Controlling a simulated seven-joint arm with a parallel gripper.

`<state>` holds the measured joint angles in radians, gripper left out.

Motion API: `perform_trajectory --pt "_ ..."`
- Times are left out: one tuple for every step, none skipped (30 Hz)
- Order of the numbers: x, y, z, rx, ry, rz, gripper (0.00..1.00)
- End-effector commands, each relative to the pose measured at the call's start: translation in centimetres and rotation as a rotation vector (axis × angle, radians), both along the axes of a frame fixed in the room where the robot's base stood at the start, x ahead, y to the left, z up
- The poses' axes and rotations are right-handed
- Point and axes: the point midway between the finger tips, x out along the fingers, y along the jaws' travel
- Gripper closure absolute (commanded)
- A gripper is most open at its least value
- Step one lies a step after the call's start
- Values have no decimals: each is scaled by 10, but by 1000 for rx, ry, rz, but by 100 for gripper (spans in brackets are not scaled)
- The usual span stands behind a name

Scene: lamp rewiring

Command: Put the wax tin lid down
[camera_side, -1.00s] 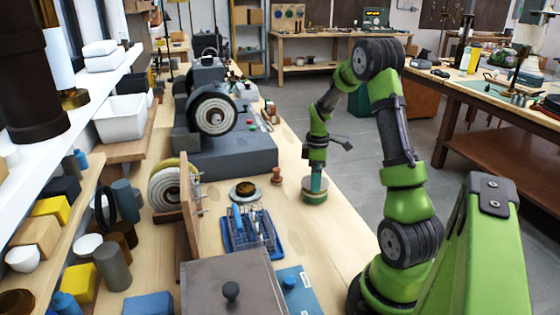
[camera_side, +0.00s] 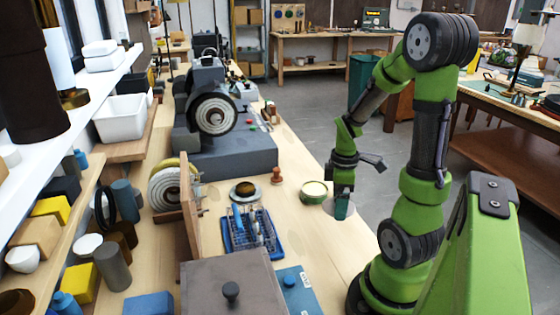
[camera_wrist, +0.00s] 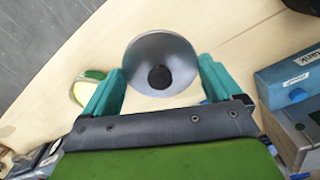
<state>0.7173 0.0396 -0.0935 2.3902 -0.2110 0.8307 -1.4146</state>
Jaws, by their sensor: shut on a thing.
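The wax tin lid (camera_side: 336,213) is a round silvery disc in the side view, below my gripper (camera_side: 343,206). In the wrist view the lid (camera_wrist: 178,50) has a dark knob (camera_wrist: 160,78) between the teal fingers of my gripper (camera_wrist: 160,82). My gripper is shut on the lid. The lid is over the bench close to its right edge; I cannot tell whether it touches the wood. The wax tin (camera_side: 314,191) stands uncovered on the bench, left of and beyond the lid, with pale wax inside. The tin also shows at left in the wrist view (camera_wrist: 88,88).
A blue rack of tools (camera_side: 250,232), a round dish (camera_side: 244,192) and a small wooden knob-like piece (camera_side: 277,175) are left of the tin. A grey box (camera_side: 225,285) and a blue box (camera_side: 297,290) are nearer. Bare bench (camera_side: 320,245) lies between these and the edge.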

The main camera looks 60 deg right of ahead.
Motion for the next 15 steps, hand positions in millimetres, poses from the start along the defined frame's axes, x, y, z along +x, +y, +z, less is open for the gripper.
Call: perform_trajectory --pt "5 -9 -2 1 1 -6 37" --pt "10 -15 -3 0 0 -11 37" --pt "17 -26 -4 -1 1 -16 37" --pt "24 -35 -4 -1 1 -19 37" --pt "31 -45 -5 -1 1 -22 37" --pt "40 -58 -5 -1 1 -25 37" --pt "48 -68 -5 -2 -1 -27 37" --pt "55 -77 -5 -1 0 -29 37" --pt "64 -90 -6 -1 0 -30 37" --pt "71 -99 -6 -1 0 -30 37" --pt "78 -108 -6 -1 1 -31 37" --pt "86 -120 -6 -1 1 -32 37" --pt "93 -128 -6 0 1 -31 37" --pt "99 -136 -6 -1 0 -31 37" --pt "108 -147 -6 -1 0 -30 37"
